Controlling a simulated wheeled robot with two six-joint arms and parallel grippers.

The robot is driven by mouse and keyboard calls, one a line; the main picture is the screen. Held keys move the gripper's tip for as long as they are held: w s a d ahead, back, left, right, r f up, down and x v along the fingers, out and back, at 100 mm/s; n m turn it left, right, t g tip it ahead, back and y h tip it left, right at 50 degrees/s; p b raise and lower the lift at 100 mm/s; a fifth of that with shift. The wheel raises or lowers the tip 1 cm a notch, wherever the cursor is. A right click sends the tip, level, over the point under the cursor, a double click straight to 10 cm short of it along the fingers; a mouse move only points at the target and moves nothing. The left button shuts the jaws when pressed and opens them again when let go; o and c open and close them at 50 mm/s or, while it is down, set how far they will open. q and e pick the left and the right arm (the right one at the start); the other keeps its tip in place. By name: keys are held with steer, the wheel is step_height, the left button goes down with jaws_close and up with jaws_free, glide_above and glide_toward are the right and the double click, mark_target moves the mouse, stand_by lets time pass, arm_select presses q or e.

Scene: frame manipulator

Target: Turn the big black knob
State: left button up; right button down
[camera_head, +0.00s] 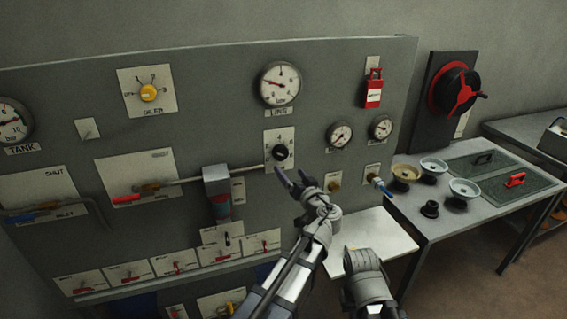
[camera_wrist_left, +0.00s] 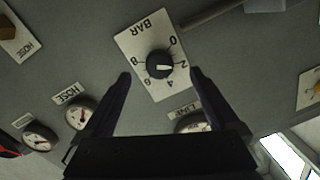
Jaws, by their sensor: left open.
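The big black knob (camera_head: 280,152) sits on a white plate (camera_head: 270,138) on the grey panel. In the left wrist view the knob (camera_wrist_left: 160,64) is round, with a white mark, on a plate labelled BAR with numbers 0 to 8; the picture is upside down. The mark seems to lie toward the 2. My left gripper (camera_head: 290,172) is open just below the knob in the head view. In the wrist view its fingers (camera_wrist_left: 160,74) appear on either side of the knob, apart from it. Whether they reach its depth I cannot tell. My right gripper is out of view.
A horizontal pipe (camera_head: 215,177) runs left of the knob. Gauges (camera_head: 280,84), a red padlock (camera_head: 374,92) and a blue-tipped valve (camera_head: 378,183) are nearby. A table (camera_head: 440,205) with several bowls stands right; a white shelf (camera_head: 385,238) is below.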

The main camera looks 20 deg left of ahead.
mark_target(281, 156)
arm_select(q)
steer(key=shift+w+d+r+t, duration=0.1)
steer(key=shift+w+r+t, duration=0.2)
steer(key=shift+w+r, duration=0.1)
steer(key=x, duration=0.7)
steer(key=shift+w+a+f, duration=0.1)
steer(key=shift+w+a, duration=0.1)
steer(key=shift+a, duration=0.05)
steer(key=shift+c, duration=0.4)
steer(key=c, duration=1.3)
